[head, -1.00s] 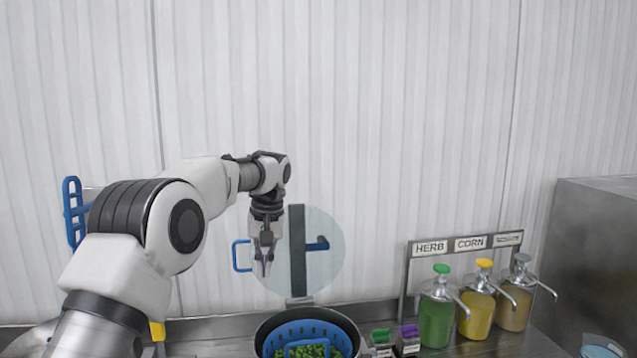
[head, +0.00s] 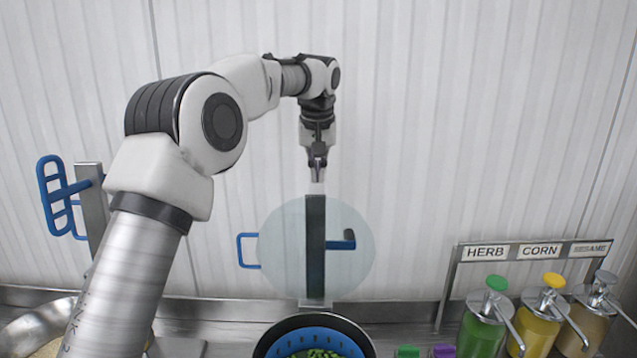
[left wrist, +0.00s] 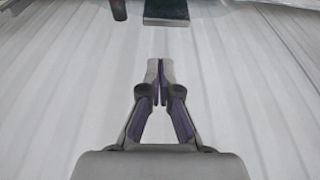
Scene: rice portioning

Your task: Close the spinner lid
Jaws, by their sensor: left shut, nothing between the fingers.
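The spinner lid (head: 283,240) is a clear round disc standing upright, open, behind the spinner bowl. It has a dark upright bar behind it, a blue knob (head: 342,241) on its right and a blue loop handle (head: 247,251) at its left. The spinner bowl (head: 268,337) is dark-rimmed with a blue basket of greens inside, cut by the lower picture edge. My left gripper (head: 317,178) points down just above the top of the bar, clear of the lid, shut and empty. In the left wrist view its fingers (left wrist: 159,65) meet, with the bar's dark end (left wrist: 166,12) ahead. My right gripper is not in view.
Sauce pump bottles (head: 485,325) stand at the right under a labelled rack (head: 450,285). Blue handles (head: 52,200) hang on a post at the left. A metal bowl (head: 30,325) is at lower left. The wall is close behind.

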